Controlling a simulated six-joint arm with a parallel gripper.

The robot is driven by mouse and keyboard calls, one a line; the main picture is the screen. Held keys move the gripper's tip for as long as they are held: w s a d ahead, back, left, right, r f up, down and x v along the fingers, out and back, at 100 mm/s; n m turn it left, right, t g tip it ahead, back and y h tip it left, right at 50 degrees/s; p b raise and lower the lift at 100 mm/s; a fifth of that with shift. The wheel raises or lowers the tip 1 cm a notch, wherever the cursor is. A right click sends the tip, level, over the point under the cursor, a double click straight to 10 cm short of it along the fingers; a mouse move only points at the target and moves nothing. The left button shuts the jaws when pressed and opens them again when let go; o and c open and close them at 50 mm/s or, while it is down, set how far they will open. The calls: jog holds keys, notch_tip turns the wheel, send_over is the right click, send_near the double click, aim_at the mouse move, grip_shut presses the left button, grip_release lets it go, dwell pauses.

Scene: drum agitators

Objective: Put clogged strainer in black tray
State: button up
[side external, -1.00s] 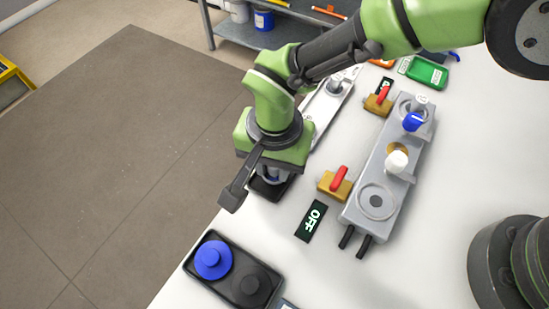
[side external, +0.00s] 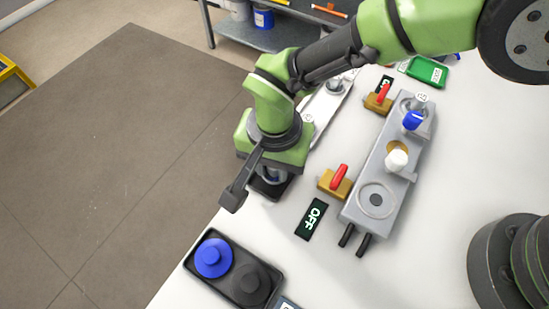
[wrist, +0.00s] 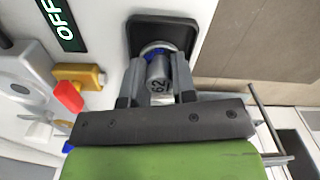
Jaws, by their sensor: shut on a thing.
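My gripper (wrist: 157,72) is shut on a grey cylindrical part marked "62" (wrist: 157,82), which I take to be the clogged strainer. It has a blue band near its far end, with a pale rim beyond it. The black tray (wrist: 185,37) lies right behind the part, which is over or in it; I cannot tell whether it touches the tray floor. In the side view my gripper (side external: 271,174) points down at the black tray (side external: 279,192), near the table's left edge. My wrist hides much of the tray and the part there.
A grey fixture (side external: 388,165) with a white knob and a blue knob stands to the right. Red-handled valves (side external: 337,180) sit beside it, near an OFF label (side external: 311,219). Another black tray (side external: 208,272) holds a blue and a black disc at the front.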

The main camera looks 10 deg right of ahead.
jog(key=o, duration=1)
jog(key=o, duration=0.3)
jog(key=shift+o, duration=0.2)
jog(key=shift+r, duration=0.15)
jog(key=shift+r, duration=3.6)
